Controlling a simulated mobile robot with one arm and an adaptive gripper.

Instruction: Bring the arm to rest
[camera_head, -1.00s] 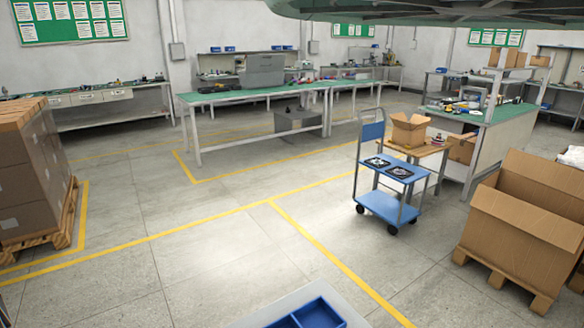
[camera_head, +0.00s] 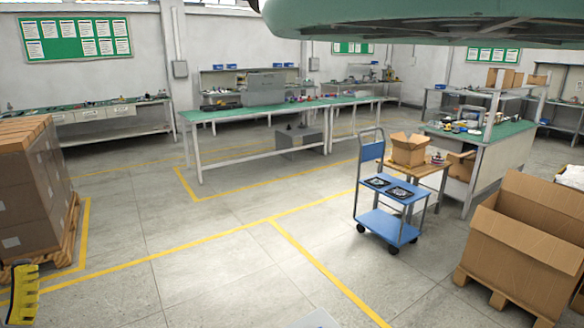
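My gripper is not in view, and no part that I can name for sure as my arm shows. A yellow piece with a notched edge and a dark top (camera_head: 23,295) stands at the lower left edge of the picture. It is cut off by the frame, and I cannot tell what it is or whether it belongs to my arm.
A blue cart (camera_head: 388,225) with dark round parts on its top shelf stands right of centre. A large open carton (camera_head: 520,235) is at right, stacked boxes (camera_head: 30,190) at left. Green-topped benches (camera_head: 265,110) line the back. The middle floor is clear.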

